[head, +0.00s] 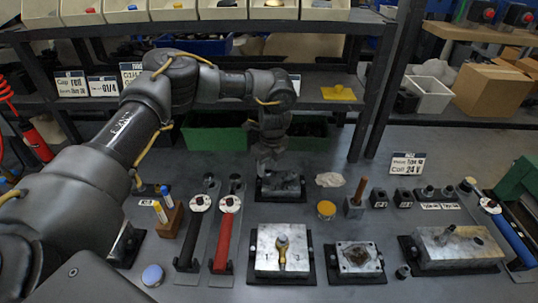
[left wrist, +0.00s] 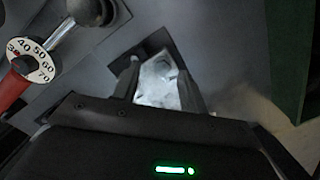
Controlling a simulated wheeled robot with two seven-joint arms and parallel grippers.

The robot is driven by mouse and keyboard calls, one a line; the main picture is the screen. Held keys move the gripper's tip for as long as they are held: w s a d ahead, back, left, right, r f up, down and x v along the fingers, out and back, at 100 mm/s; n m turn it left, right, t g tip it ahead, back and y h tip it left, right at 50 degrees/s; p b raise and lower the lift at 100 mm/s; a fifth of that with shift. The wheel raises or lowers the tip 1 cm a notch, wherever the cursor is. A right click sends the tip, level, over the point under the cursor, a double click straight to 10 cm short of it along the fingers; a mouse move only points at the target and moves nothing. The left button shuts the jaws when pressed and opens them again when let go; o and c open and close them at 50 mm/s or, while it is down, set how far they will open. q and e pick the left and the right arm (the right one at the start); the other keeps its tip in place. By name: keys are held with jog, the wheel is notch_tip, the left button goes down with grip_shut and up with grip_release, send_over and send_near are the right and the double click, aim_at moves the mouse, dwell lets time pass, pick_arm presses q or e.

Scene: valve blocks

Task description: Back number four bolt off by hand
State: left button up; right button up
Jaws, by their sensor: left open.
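A metal block (head: 280,187) on a dark base stands in the middle of the bench, partly hidden by my left gripper (head: 270,160). In the left wrist view my left gripper (left wrist: 160,78) is open, with its two fingers on either side of the pale metal block (left wrist: 157,88). A bolt-like round shape (left wrist: 165,62) shows dimly on this block near the fingertips. I cannot read a number four or tell whether the fingers touch anything. My right gripper is not in view.
Red-handled (head: 223,240) and black-handled (head: 192,238) dial wrenches lie left of a numbered block (head: 282,262). Another plate block (head: 357,259) and a long block (head: 450,247) stand to the right. A green bin (head: 219,140) is behind.

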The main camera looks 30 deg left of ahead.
pick_arm(q)
jog(key=shift+w+f, duration=0.25)
jog(key=shift+f, duration=0.5)
jog(key=shift+s, duration=0.1)
jog(key=shift+c, duration=1)
jog(key=c, duration=0.7)
grip_shut()
jog(key=shift+n, duration=0.7)
jog(key=n, duration=0.4)
jog(key=shift+g, duration=0.4)
jog(key=n, duration=0.8)
jog(key=shift+w+a+n+g+h, duration=0.1)
jog(key=shift+w+n+g+h, duration=0.1)
jog(key=shift+n+g+h, duration=0.15)
jog(key=n, duration=0.4)
jog(key=shift+g, duration=0.25)
jog(key=n, duration=0.3)
jog(key=shift+n+h, duration=0.35)
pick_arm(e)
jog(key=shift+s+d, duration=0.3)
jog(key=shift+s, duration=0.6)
